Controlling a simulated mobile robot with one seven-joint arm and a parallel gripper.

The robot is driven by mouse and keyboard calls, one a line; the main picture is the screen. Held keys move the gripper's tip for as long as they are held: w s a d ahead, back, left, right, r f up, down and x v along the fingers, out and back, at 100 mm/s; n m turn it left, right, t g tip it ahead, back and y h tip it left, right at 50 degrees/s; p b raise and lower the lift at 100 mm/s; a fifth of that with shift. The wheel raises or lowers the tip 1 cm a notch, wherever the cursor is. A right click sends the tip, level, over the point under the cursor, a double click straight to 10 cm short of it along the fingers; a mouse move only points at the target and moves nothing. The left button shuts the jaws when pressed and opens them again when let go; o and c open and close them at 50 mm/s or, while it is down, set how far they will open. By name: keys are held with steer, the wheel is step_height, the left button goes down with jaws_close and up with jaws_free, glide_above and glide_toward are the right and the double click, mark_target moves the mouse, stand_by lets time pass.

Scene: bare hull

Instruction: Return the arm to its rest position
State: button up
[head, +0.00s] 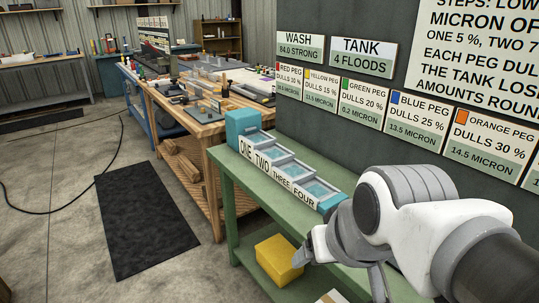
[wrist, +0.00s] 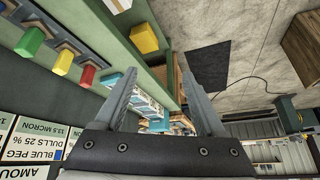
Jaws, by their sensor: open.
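My gripper (head: 340,268) is at the lower right of the head view, at the end of my white and grey arm, which reaches in from the right edge. It is in front of the green bench (head: 232,190). In the wrist view, the two grey fingers of my gripper (wrist: 160,68) stand well apart with nothing held between them. The wrist view looks past the fingers to a yellow box (wrist: 144,38) and the floor. My arm hides part of the bench's right side in the head view.
A tank row (head: 243,152) labelled ONE to FOUR stands on the bench. The yellow box (head: 279,260) is on its lower shelf. Green (wrist: 34,41), yellow (wrist: 63,62) and red (wrist: 87,75) blocks show in the wrist view. A black mat (head: 145,215) lies on open floor.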

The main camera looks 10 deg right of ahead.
steer(key=shift+s+d+f+g+h, duration=0.15)
steer(key=shift+s+d, duration=0.1)
steer(key=shift+s, duration=0.25)
steer(key=shift+s+d+r+g+h, duration=0.15)
steer(key=shift+s+d, duration=0.1)
steer(key=shift+s, duration=0.2)
steer(key=shift+f, duration=0.1)
step_height(320, 180, up, 12)
steer(key=p, duration=1.1)
steer(key=shift+f, duration=0.25)
